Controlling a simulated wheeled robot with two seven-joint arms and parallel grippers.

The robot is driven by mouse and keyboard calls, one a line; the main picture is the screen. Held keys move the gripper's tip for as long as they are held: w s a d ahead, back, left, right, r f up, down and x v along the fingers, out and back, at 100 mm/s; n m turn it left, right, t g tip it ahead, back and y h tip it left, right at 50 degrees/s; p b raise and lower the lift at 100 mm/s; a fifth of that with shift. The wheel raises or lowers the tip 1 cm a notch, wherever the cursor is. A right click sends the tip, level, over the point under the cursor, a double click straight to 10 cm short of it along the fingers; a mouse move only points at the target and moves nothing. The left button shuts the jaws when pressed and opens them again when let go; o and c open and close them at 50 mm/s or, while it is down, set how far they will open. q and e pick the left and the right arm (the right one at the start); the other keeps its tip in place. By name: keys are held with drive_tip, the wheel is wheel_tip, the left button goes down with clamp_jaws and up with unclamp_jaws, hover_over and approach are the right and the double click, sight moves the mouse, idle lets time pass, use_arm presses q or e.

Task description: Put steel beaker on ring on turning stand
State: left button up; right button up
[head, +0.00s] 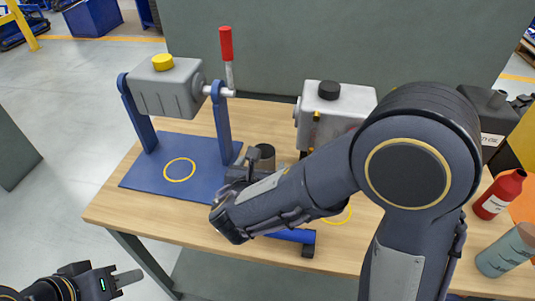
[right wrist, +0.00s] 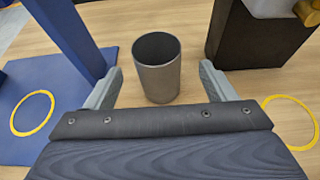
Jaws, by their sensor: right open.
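The steel beaker (head: 265,157) stands upright on the wooden table, just right of the turning stand's blue base (head: 145,178). In the right wrist view the beaker (right wrist: 157,72) is between the spread fingers of my right gripper (right wrist: 158,88), with gaps on both sides. My right gripper is open; in the head view my own wrist largely hides it. A yellow ring (head: 180,170) is marked on the blue base and is empty; it also shows in the right wrist view (right wrist: 33,113). My left gripper (head: 128,279) is off the table at the lower left; its finger gap is unclear.
The stand has blue posts, a grey block (head: 168,92) and a red handle (head: 226,45). A grey machine (head: 335,108) stands behind my right arm. A second yellow ring (right wrist: 291,121) is on the table. A red bottle (head: 500,194) and a grey-green cylinder (head: 505,252) are right.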

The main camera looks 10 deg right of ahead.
sight(266, 152)
drive_tip(key=shift+x, duration=0.85)
drive_tip(key=x, duration=0.6)
drive_tip(key=shift+w+a+f, duration=0.1)
drive_tip(key=shift+w, duration=0.05)
drive_tip(key=c, duration=1.2)
